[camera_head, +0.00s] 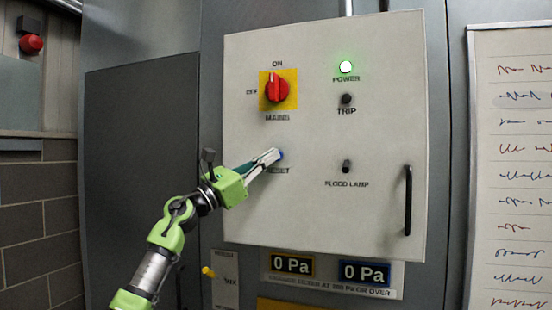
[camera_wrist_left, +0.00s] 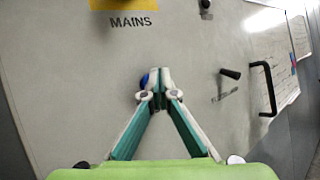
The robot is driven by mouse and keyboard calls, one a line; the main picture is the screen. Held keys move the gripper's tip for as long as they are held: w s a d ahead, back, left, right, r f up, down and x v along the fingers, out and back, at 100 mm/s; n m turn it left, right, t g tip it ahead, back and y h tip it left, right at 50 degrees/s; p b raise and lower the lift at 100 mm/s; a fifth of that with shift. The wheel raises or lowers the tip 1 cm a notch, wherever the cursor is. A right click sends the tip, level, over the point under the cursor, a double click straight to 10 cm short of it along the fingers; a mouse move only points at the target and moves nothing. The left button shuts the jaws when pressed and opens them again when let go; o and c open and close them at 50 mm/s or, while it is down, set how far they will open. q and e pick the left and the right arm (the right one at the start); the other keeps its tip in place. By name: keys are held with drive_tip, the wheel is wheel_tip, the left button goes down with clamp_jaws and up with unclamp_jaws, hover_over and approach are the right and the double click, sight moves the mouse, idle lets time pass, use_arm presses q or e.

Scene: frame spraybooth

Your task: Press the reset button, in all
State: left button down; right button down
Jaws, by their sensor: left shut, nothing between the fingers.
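The blue reset button (camera_head: 281,155) is on the pale control panel (camera_head: 390,220), above its partly covered RESET label. My left gripper (camera_head: 273,156) is shut and empty, with its fingertips at the button. In the left wrist view a little blue of the button (camera_wrist_left: 145,80) shows just left of the closed fingertips (camera_wrist_left: 157,84), which hide the rest. I cannot tell whether the button is pressed in. My right gripper is not in view.
The red mains switch (camera_head: 277,88) sits above the button. A lit green power lamp (camera_head: 346,67), a dark trip lamp (camera_head: 346,99) and the flood lamp switch (camera_head: 346,166) are to the right. A black door handle (camera_head: 408,200) sticks out at the right edge. Two displays (camera_head: 291,265) below read 0 Pa.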

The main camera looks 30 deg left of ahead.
use_arm(q)
drive_tip(key=shift+s+d, duration=0.1)
drive_tip(key=shift+s, duration=0.35)
drive_tip(key=s+b, duration=0.1)
drive_tip(key=s, duration=0.1)
drive_tip(key=s+d, duration=0.1)
drive_tip(key=s, duration=0.1)
drive_tip(key=shift+s+d+b, duration=0.1)
drive_tip(key=shift+s+b, duration=0.25)
drive_tip(key=shift+s, duration=0.05)
drive_tip(key=shift+f, duration=0.1)
idle(0.6)
